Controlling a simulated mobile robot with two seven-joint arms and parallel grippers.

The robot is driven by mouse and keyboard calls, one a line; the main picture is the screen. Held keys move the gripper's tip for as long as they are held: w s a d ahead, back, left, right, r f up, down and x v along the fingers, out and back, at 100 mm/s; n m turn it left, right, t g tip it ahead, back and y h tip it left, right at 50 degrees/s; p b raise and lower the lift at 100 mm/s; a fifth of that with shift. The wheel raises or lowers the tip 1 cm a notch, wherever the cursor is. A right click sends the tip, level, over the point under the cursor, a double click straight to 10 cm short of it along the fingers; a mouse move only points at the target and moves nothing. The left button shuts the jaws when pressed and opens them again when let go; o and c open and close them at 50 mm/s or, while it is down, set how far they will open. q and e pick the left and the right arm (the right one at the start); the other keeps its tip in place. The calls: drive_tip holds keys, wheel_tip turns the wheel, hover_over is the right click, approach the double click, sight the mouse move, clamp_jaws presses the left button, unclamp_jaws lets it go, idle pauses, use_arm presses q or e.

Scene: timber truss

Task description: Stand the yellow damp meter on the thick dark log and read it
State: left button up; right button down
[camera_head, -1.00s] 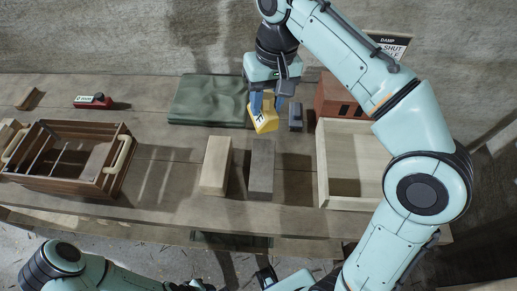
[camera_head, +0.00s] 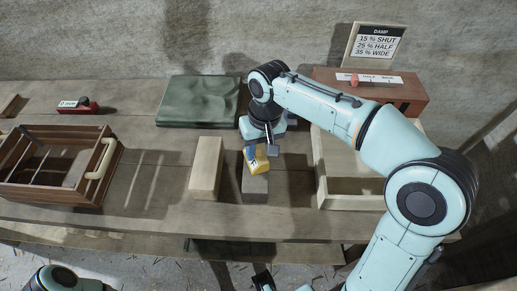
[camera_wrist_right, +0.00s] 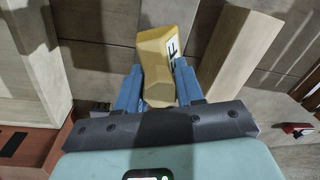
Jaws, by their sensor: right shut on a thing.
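The yellow damp meter (camera_head: 259,166) is held by my right gripper (camera_head: 254,150), whose blue fingers are shut on it. In the right wrist view the meter (camera_wrist_right: 160,60) sits between the two fingers, with a white lettered face on one side. In the head view it looks tilted and is over the far end of the thick dark log (camera_head: 255,188). I cannot tell whether it touches the log. My left gripper is not in view; only part of my left arm shows at the bottom left.
A pale log (camera_head: 206,168) lies close left of the dark one. A pale open box (camera_head: 350,202) stands to the right. Behind are a green cloth (camera_head: 200,101), a brick-red block (camera_head: 410,92) and a damp sign (camera_head: 376,45). A wooden crate (camera_head: 60,165) stands left.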

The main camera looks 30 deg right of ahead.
drive_tip(key=shift+f, duration=0.15)
drive_tip(key=c, duration=1.1)
unclamp_jaws()
drive_tip(key=shift+f, duration=0.1)
drive_tip(key=o, duration=0.4)
drive_tip(key=r+p, duration=0.1)
drive_tip(key=r, duration=0.3)
drive_tip(key=r+p, duration=0.1)
drive_tip(key=r, duration=0.3)
drive_tip(key=d+r+p, duration=0.1)
drive_tip(key=r, duration=0.3)
drive_tip(key=shift+s+d+r, duration=0.1)
drive_tip(key=shift+s+r, duration=0.05)
drive_tip(key=shift+r, duration=0.05)
